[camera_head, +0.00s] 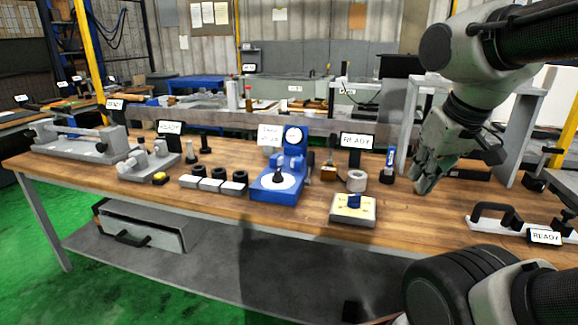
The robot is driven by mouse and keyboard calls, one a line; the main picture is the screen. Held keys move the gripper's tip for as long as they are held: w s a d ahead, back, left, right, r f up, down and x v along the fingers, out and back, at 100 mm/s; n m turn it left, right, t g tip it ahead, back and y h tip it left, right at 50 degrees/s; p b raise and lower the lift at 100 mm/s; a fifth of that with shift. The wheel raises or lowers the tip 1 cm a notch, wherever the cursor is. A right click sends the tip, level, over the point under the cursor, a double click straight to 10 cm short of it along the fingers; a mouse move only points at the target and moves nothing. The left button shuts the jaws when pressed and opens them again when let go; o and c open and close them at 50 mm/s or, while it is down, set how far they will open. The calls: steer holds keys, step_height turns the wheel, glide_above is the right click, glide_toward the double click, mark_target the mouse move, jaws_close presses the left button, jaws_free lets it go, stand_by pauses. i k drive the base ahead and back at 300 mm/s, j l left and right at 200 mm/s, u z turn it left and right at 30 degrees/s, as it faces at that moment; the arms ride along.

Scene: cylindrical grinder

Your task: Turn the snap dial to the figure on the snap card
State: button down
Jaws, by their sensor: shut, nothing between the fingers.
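I cannot tell which of these is the snap dial. A white card (268,138) with small print, unreadable here, stands behind the blue stand; it may be the snap card. My gripper (421,186) is shut and empty, pointing down, right of the yellow-faced box and apart from it.
Grey blocks (211,185) with dark rings lie left of the blue stand. A grey frame (407,125) rises behind my arm. A black-handled white bar (493,225) lies right.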

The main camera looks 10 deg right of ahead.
mark_target(277, 178)
steer(key=i+j, duration=0.3)
steer(key=j, duration=0.2)
steer(key=i+j+u, duration=0.15)
steer(key=j, duration=0.3)
steer(key=i, duration=0.15)
